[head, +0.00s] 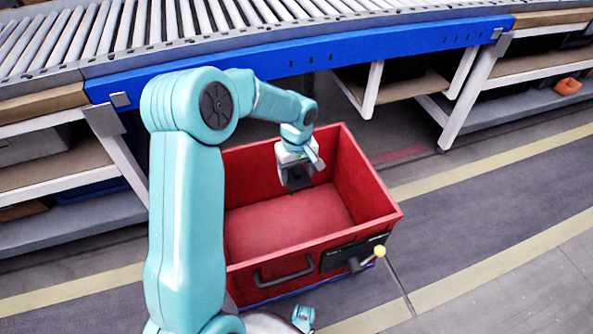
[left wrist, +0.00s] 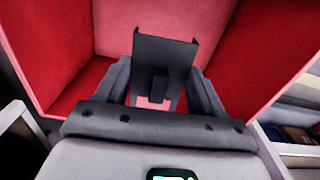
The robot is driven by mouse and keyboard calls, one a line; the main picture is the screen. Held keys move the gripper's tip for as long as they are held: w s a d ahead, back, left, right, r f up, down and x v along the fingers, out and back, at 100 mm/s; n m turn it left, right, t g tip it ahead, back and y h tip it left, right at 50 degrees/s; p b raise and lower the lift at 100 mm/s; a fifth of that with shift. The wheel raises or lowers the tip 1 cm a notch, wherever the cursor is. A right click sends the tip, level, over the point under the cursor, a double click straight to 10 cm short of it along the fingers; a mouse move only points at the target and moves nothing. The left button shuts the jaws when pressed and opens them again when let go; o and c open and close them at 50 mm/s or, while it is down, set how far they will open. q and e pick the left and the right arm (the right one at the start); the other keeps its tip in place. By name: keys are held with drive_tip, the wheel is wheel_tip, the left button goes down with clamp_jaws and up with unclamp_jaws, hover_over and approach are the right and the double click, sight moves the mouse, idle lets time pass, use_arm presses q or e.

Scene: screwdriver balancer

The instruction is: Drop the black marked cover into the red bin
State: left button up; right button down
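The red bin (head: 290,232) stands on the floor in front of the conveyor, open at the top. My left gripper (head: 297,176) reaches down over the bin, within its opening. The black cover (head: 299,183) hangs below it, above the bin's floor. In the left wrist view the cover (left wrist: 165,52) is a dark plate with side flanges, between the two fingertips of my gripper (left wrist: 160,82), which appear to hold it by its sides. Red bin walls (left wrist: 65,45) surround it. No marking on the cover is readable.
A roller conveyor (head: 230,25) with a blue side beam (head: 330,55) runs behind the bin. Shelves (head: 60,180) stand underneath it, with an orange item (head: 568,86) at the far right. Striped floor is clear to the right.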

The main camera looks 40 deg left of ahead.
sight(297, 172)
use_arm(q)
drive_tip(key=o, duration=0.4)
wheel_tip(297, 172, up, 16)
drive_tip(key=p, duration=0.5)
drive_tip(key=shift+r+p, duration=0.2)
drive_tip(key=shift+p, duration=0.2)
